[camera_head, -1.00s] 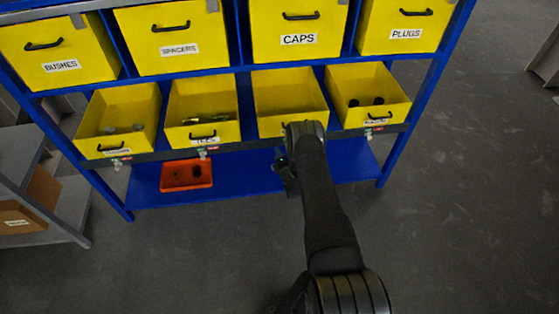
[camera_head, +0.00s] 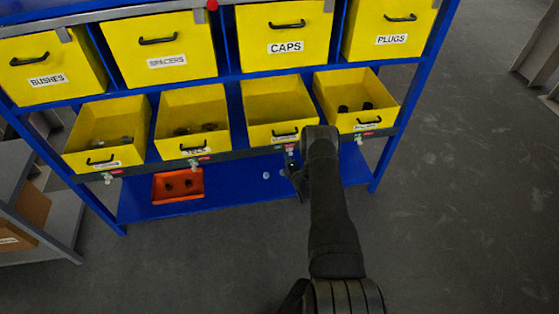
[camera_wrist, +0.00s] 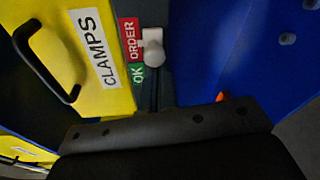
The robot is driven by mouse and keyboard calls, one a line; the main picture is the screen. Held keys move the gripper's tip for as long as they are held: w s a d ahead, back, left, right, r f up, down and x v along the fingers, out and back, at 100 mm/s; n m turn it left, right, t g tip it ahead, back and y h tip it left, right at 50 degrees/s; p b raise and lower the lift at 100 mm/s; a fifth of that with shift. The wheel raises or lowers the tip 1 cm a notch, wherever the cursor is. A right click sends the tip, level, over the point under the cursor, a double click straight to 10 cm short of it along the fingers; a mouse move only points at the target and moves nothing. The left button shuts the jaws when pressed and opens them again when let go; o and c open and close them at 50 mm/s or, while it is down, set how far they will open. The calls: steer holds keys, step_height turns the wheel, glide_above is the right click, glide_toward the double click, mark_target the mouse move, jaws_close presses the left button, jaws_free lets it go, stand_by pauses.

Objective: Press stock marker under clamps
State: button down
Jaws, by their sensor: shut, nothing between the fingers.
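The stock marker under the clamps bin shows close up in the wrist view. It has a red ORDER field (camera_wrist: 130,38), a green OK field (camera_wrist: 138,73) and a pale knob (camera_wrist: 153,50) beside the red field. The yellow clamps bin (camera_wrist: 112,88), with its CLAMPS label and black handle, is left of it. In the head view this seems to be the third lower bin (camera_head: 276,108), with the marker (camera_head: 290,149) at its lower edge. My gripper (camera_head: 296,180) is shut and empty, close to that edge. Contact with the knob cannot be told.
A blue rack (camera_head: 235,201) holds two rows of yellow bins. An orange tray (camera_head: 178,185) with dark parts lies on its bottom shelf. A grey shelf unit (camera_head: 55,225) stands at the left. The floor (camera_head: 450,220) to the right is clear.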

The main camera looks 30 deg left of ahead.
steer(key=shift+w+d, duration=0.25)
steer(key=shift+d, duration=0.05)
steer(key=s+a+f, duration=0.1)
steer(key=s+a, duration=0.2)
steer(key=a, duration=0.1)
steer(key=v, duration=1)
steer(key=shift+w+d, duration=0.25)
